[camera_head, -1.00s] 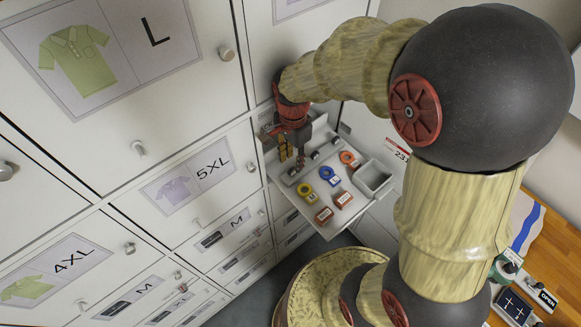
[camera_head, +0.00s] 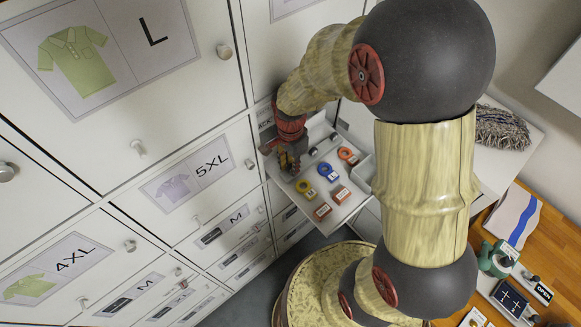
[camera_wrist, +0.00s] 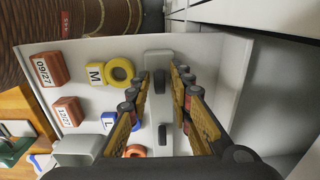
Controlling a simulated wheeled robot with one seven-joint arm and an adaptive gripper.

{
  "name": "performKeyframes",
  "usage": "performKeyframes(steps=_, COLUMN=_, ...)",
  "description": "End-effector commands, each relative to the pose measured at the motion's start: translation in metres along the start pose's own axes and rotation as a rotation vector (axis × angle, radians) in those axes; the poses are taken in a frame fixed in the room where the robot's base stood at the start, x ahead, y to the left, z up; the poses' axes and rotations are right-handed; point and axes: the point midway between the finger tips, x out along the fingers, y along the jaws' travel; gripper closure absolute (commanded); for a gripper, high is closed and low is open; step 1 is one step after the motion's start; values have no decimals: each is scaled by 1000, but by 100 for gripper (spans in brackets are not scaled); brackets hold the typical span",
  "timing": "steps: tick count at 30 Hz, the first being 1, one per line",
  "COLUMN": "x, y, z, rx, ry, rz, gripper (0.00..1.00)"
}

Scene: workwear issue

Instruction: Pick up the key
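No object can be plainly recognised as a key. A grey holder strip (camera_wrist: 159,56) on the white shelf carries small dark pieces; one dark piece (camera_wrist: 160,80) shows between my fingertips, another (camera_wrist: 162,133) lower in the wrist view. I cannot tell whether either is the key. My gripper (camera_wrist: 162,76) is open, its fingers on either side of the strip, with a gap to the dark piece. In the head view my gripper (camera_head: 289,162) is low at the shelf's left part and hides part of the strip; a dark piece (camera_head: 314,151) shows to its right.
The shelf (camera_head: 334,222) also holds a yellow ring (camera_head: 303,186), a blue ring (camera_head: 325,169), an orange ring (camera_head: 346,153), red date blocks (camera_head: 322,211) and a grey bin (camera_head: 368,171). White cabinet drawers (camera_head: 122,210) stand close on the left.

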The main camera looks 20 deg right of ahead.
Motion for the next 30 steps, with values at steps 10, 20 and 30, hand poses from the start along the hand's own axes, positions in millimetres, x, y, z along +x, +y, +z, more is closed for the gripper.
performKeyframes(steps=10, x=0, y=0, z=0, rx=0, ry=0, rz=0, gripper=100)
performKeyframes(steps=20, x=0, y=0, z=0, rx=0, ry=0, rz=0, gripper=100)
performKeyframes(steps=30, x=-22, y=-1, z=0, rx=0, ry=2, rz=-5, gripper=100)
